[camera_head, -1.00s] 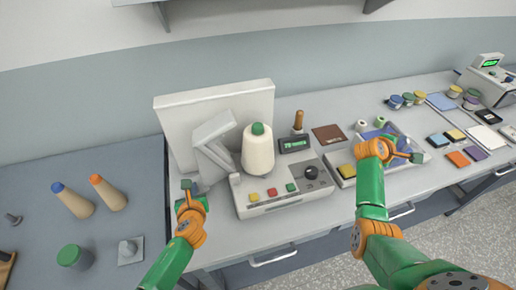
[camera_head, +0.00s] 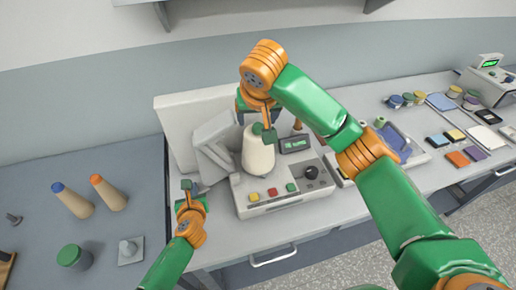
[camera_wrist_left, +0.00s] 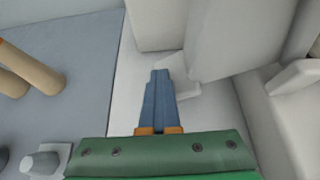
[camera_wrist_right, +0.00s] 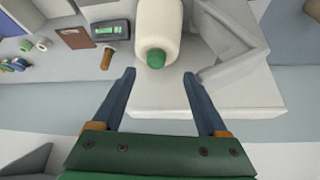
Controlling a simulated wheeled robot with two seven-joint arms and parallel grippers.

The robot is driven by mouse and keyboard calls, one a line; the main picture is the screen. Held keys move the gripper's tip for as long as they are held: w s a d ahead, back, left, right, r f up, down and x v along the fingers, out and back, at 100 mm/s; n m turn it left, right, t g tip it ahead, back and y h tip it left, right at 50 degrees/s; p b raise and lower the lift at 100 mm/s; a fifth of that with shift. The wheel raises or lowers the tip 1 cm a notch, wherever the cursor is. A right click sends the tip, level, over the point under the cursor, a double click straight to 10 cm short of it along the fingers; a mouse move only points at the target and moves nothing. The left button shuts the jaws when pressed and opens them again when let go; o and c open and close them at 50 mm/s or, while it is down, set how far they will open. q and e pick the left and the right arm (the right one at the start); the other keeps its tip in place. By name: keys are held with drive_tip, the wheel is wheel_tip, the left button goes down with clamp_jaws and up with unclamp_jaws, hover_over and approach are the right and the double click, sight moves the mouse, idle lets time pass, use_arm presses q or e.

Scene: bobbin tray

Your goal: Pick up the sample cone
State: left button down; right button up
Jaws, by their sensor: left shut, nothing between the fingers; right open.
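The sample cone (camera_head: 258,158) is a white yarn cone with a green tip, standing upright on the grey tester with coloured buttons. It also shows at the top of the right wrist view (camera_wrist_right: 157,22). My right gripper (camera_wrist_right: 161,72) is open, with its fingers pointing toward the cone and the green tip lying ahead between them; they look apart from it. In the head view the right gripper (camera_head: 258,116) is at the cone's top, partly covering it. My left gripper (camera_wrist_left: 156,72) is shut and empty, low beside the tester's left side.
A grey angled arm (camera_head: 213,150) stands just left of the cone, with a white back panel (camera_head: 180,125) behind. The tester's button panel (camera_head: 283,200) is in front. A small display (camera_head: 295,143) is to the right.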

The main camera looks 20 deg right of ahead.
sight(258, 126)
drive_tip(key=x, duration=0.6)
drive_tip(key=shift+w+d, duration=0.25)
drive_tip(key=shift+d, duration=0.1)
clamp_jaws()
idle(0.9)
